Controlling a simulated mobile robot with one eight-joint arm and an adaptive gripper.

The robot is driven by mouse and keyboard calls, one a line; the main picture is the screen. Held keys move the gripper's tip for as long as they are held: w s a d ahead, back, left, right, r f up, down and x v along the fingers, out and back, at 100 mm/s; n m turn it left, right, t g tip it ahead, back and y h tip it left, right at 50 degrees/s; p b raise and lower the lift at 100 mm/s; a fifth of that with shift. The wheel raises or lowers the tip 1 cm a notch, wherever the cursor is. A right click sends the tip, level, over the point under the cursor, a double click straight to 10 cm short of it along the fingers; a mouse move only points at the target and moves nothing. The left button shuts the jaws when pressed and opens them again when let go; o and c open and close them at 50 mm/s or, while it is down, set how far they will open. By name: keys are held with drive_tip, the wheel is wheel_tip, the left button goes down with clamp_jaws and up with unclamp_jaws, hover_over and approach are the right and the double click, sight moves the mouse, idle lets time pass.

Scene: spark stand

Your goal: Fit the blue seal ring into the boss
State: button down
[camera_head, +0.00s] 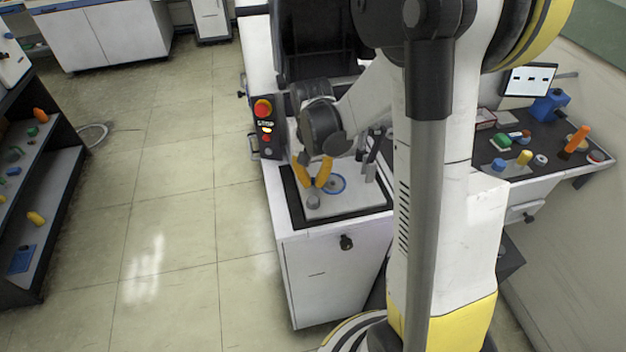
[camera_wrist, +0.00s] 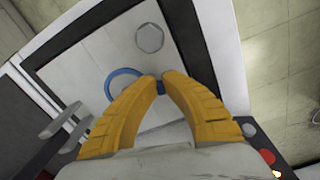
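The blue seal ring (camera_head: 344,183) is at the grey plate on top of the white cabinet; in the wrist view the ring (camera_wrist: 109,86) is partly hidden by my left finger. My gripper (camera_head: 318,186) is low over the plate at the ring's left edge. In the wrist view my gripper's yellow fingertips (camera_wrist: 159,80) are close together with a blue piece of the ring between them. A greyish round surface shows inside the ring in the head view; I cannot tell whether this is the boss or how the ring sits on it.
A short grey hexagonal post (camera_head: 313,203) stands on the plate near my fingers. Dark upright posts (camera_head: 371,160) stand behind. A control box with a red button (camera_head: 263,108) is at the cabinet's left. A side bench (camera_head: 540,140) holds several coloured parts. The floor left is open.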

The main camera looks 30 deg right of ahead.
idle(0.3)
drive_tip(key=c, duration=1.5)
unclamp_jaws()
wheel_tip(320, 180, up, 12)
drive_tip(key=shift+a, duration=0.1)
